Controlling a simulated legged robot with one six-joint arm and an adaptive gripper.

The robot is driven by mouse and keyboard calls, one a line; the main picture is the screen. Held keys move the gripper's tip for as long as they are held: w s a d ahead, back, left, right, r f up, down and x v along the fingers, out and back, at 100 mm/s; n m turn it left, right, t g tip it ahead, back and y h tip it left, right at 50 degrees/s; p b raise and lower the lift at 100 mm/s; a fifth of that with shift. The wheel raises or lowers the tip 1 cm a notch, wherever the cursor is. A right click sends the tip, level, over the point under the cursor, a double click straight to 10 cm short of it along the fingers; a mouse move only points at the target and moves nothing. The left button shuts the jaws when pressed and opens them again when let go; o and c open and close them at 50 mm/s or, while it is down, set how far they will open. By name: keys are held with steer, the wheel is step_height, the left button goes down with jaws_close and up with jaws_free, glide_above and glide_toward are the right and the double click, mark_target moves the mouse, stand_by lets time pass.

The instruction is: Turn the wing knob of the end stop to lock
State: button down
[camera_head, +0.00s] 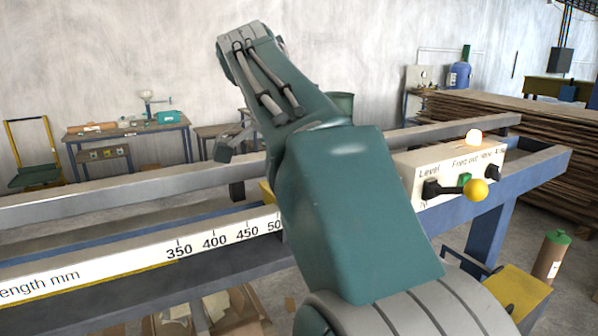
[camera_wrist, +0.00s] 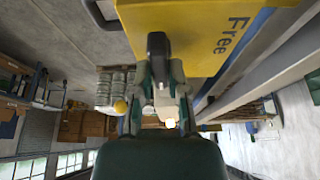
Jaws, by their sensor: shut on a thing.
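The yellow end stop (camera_wrist: 195,18) fills the top of the wrist view, with the word "Free" printed on its face. In the head view only a small yellow piece of it (camera_head: 267,191) shows beside my arm, above the length scale. The black wing knob (camera_wrist: 158,47) stands on the end stop's face, left of the word. My gripper (camera_wrist: 159,82) is shut on the wing knob, one finger on each side of its lower part. In the head view my arm hides the knob and the gripper's grip.
The long rail with the length scale (camera_head: 215,240) runs along the bench. A control box (camera_head: 455,170) with a yellow ball lever (camera_head: 477,190) stands to the right of my arm. Stacked boards (camera_head: 510,135) and a side table (camera_head: 130,130) lie further back.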

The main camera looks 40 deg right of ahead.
steer(key=c, duration=0.6)
jaws_free()
steer(key=shift+c, duration=0.2)
steer(key=shift+w+a+r, duration=0.1)
steer(key=shift+w+a+r, duration=0.1)
steer(key=shift+a+r, duration=0.05)
steer(key=shift+r, duration=0.15)
steer(key=w+a, duration=0.1)
steer(key=a, duration=0.3)
steer(key=w+a, duration=0.1)
steer(key=a, duration=0.3)
steer(key=w+a, duration=0.1)
steer(key=a, duration=0.3)
steer(key=shift+d, duration=0.1)
